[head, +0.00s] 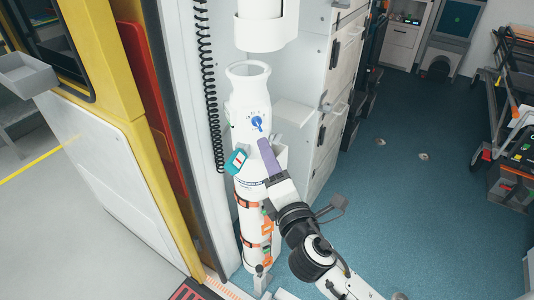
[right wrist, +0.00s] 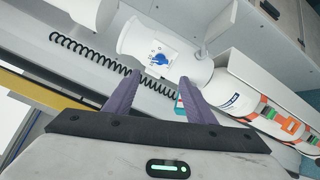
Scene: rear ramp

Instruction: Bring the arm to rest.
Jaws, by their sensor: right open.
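My right arm comes in from the lower right in the head view. Its gripper (head: 264,145) has purple fingers and points at the upper part of a white cylinder (head: 246,205). In the right wrist view the gripper (right wrist: 158,85) is open, its two fingers apart with nothing held between them. A blue knob (head: 257,124) on the cylinder's white head lies just beyond the fingertips. The knob also shows between and beyond the fingers in the right wrist view (right wrist: 159,59). Whether a finger touches the head I cannot tell. My left gripper is not in view.
Orange straps (head: 253,252) hold the upright cylinder beside a white cabinet (head: 318,110). A black coiled cord (head: 207,90) hangs left of it. A yellow-edged vehicle side (head: 110,130) stands at left. Blue floor (head: 400,200) is open at right, with a wheeled stretcher (head: 505,110) beyond.

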